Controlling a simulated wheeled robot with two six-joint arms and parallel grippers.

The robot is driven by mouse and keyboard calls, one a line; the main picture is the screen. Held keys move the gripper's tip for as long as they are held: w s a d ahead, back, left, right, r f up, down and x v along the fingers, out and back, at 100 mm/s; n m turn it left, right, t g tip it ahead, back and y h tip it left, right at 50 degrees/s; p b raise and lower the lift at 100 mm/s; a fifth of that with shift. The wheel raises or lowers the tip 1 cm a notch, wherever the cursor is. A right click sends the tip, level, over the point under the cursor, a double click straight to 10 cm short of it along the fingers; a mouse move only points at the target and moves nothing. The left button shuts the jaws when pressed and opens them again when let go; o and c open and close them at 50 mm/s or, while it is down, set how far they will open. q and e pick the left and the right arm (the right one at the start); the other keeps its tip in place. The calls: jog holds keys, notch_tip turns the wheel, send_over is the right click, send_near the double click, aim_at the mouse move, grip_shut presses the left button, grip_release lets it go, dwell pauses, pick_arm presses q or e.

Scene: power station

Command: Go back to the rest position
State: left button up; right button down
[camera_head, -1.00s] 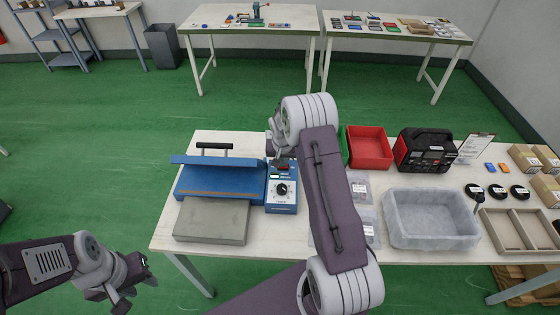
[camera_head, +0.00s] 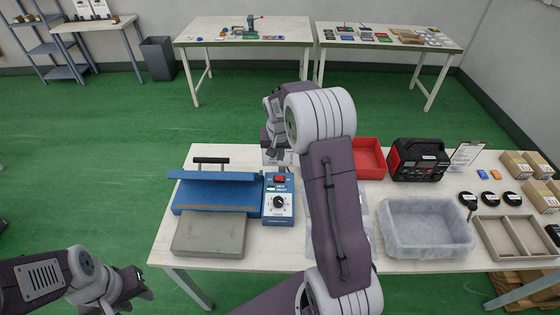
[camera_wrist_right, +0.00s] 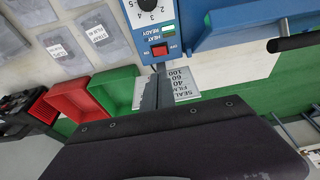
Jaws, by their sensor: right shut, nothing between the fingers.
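My right gripper (camera_head: 272,150) is shut and empty, raised above the back edge of the table behind the sealer's control box (camera_head: 279,205). In the right wrist view its closed fingers (camera_wrist_right: 160,70) show just beside the red switch (camera_wrist_right: 160,50), in front of a white label card (camera_wrist_right: 182,85). The control box has a dial and a lit green lamp. The blue sealer (camera_head: 215,192) with its black handle stands at the left of the table. My left gripper (camera_head: 135,288) hangs off the table's front left, empty; its finger gap is unclear.
On the table (camera_head: 300,257) are a grey plastic bin (camera_head: 425,245), a red bin (camera_head: 370,158), a black power unit (camera_head: 418,160), a divided tray (camera_head: 515,240) and several small boxes. A green bin (camera_wrist_right: 115,90) is beside the red one. Open floor lies behind.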

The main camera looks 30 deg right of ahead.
jog(key=shift+s+a+r, duration=0.1)
jog(key=shift+r, duration=0.15)
jog(key=s+a+r+n+y, duration=0.1)
jog(key=s+a+r, duration=0.15)
jog(key=a, duration=0.25)
jog(key=s+a+r+n, duration=0.1)
jog(key=s+a, duration=0.3)
jog(key=a, duration=0.1)
jog(key=s+a+f+n, duration=0.2)
jog(key=s+f, duration=0.1)
jog(key=s, duration=0.4)
jog(key=s+a+f+n+g+y, duration=0.1)
jog(key=s+a+f+n, duration=0.1)
jog(key=s, duration=0.6)
jog(key=shift+s+a+f+g, duration=0.25)
jog(key=shift+s+f+g, duration=0.05)
jog(key=shift+f, duration=0.1)
